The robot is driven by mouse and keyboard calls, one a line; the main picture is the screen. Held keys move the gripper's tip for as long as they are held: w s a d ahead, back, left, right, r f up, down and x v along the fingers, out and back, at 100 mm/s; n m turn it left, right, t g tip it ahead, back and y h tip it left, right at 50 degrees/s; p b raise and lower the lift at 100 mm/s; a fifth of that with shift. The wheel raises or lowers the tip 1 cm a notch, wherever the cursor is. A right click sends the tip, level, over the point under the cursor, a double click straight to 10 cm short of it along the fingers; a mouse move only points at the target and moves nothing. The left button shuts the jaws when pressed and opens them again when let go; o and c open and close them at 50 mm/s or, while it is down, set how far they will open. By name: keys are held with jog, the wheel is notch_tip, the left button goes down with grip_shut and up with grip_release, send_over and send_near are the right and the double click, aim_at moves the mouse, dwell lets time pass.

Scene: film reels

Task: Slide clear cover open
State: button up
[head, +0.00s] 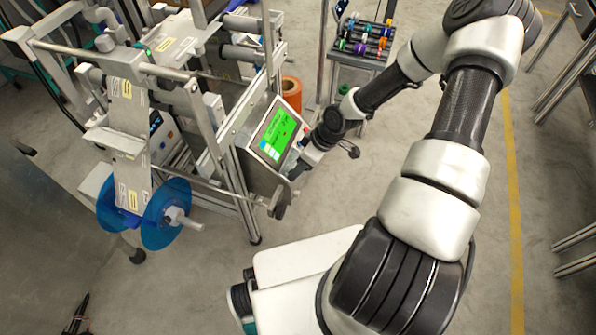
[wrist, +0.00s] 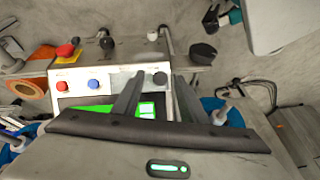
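I cannot make out a clear cover for certain in either view. The film machine (head: 160,71) stands at the left in the head view, with a control panel whose green screen (head: 277,137) faces my arm. My gripper (head: 297,170) is beside the lower right edge of this panel; its fingers are hard to see there. In the wrist view my gripper (wrist: 158,92) shows two dark fingers spread apart, with nothing seen between them but the panel behind. The green screen (wrist: 92,108) is partly hidden behind the gripper body. I cannot tell whether the fingers touch the panel.
The panel carries a red button (wrist: 62,86), a blue button (wrist: 95,84) and a black knob (wrist: 160,78). A reel with blue flanges (head: 165,213) sits low on the machine. An orange roll (head: 291,92) and a rack of coloured spools (head: 363,40) stand behind.

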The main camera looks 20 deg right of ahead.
aim_at(290, 170)
jog(key=shift+w+a+f, duration=0.1)
jog(key=shift+a+f, duration=0.1)
jog(key=shift+f, duration=0.3)
grip_shut()
jog(key=shift+w+a+r+p, duration=0.45)
jog(key=shift+a+r, duration=0.1)
jog(key=shift+r, duration=0.2)
jog(key=shift+w+a+r+p, duration=0.35)
jog(key=shift+a+r+p, duration=0.15)
jog(key=shift+r, duration=0.25)
jog(key=shift+f, duration=0.1)
grip_release()
